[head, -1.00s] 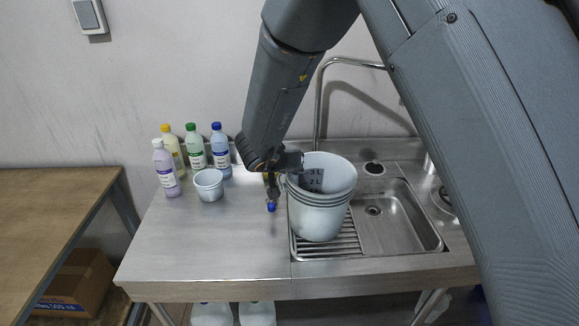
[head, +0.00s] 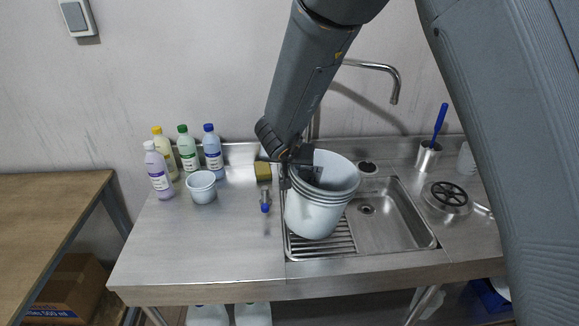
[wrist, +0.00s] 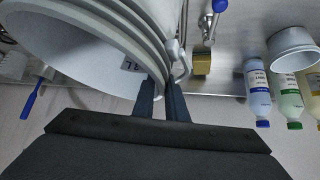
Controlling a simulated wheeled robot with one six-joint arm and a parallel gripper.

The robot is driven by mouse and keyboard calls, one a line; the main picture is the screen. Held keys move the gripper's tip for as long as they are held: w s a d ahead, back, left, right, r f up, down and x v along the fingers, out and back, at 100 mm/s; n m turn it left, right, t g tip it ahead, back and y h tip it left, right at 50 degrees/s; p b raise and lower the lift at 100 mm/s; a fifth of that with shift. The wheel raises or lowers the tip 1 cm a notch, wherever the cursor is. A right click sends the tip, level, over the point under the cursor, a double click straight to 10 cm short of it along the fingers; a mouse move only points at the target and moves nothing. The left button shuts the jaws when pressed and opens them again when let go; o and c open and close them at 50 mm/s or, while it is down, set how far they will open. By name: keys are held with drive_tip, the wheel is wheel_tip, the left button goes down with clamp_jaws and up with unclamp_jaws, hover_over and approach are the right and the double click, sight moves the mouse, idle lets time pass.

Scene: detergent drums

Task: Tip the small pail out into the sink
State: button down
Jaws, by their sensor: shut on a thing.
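A white pail (head: 314,214) with ridges below its rim and litre marks inside is in my gripper (head: 304,174), at the left end of the sink (head: 397,228). My gripper is shut on the pail's rim at its left rear side; in the wrist view the fingers (wrist: 163,104) pinch the wall of the pail (wrist: 70,38). The pail leans a little and covers part of the ribbed drainboard (head: 338,240). I cannot tell whether its bottom touches. Its contents are not visible. A smaller white tub (head: 201,187) stands on the counter at left.
Several bottles (head: 187,148) stand behind the tub. A yellow sponge (head: 263,171) and a blue-ended tool (head: 265,202) lie left of the pail. The tap (head: 392,78) arches over the sink. A brush in a metal cup (head: 428,158) and a round strainer (head: 447,196) are at right.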

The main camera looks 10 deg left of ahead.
drive_tip(key=shift+w+d+r+m+g+y+b, duration=0.2)
drive_tip(key=shift+w+d+r+y+b, duration=0.35)
drive_tip(key=shift+d+b, duration=0.55)
drive_tip(key=shift+w+d+r+m+g+y+b, duration=0.15)
drive_tip(key=shift+d+r+y+b, duration=0.25)
drive_tip(key=shift+d+r+b, duration=0.65)
drive_tip(key=shift+w+d+r+m+g+y+b, duration=0.1)
drive_tip(key=shift+w+d+r+m+y+b, duration=0.25)
drive_tip(key=shift+d+b, duration=0.8)
drive_tip(key=w+d+y+b, duration=0.1)
drive_tip(key=d+b, duration=0.1)
drive_tip(key=d, duration=0.1)
drive_tip(key=w+d+m+y+b, duration=0.1)
drive_tip(key=d+y+b, duration=0.1)
drive_tip(key=d+b, duration=0.1)
drive_tip(key=w+d+g+y+b, duration=0.1)
drive_tip(key=d+b, duration=0.2)
drive_tip(key=d, duration=0.1)
drive_tip(key=shift+d+r+m, duration=0.15)
drive_tip(key=shift+d+m, duration=0.25)
drive_tip(key=shift+s+d+r+m+y+b, duration=0.1)
drive_tip(key=shift+s+r+m+y+b, duration=0.15)
drive_tip(key=shift+y+b, duration=0.7)
idle(0.4)
drive_tip(key=shift+d+f+m+b, duration=0.1)
drive_tip(key=shift+d+m+b, duration=0.3)
drive_tip(key=shift+b, duration=0.85)
drive_tip(key=shift+d, duration=0.25)
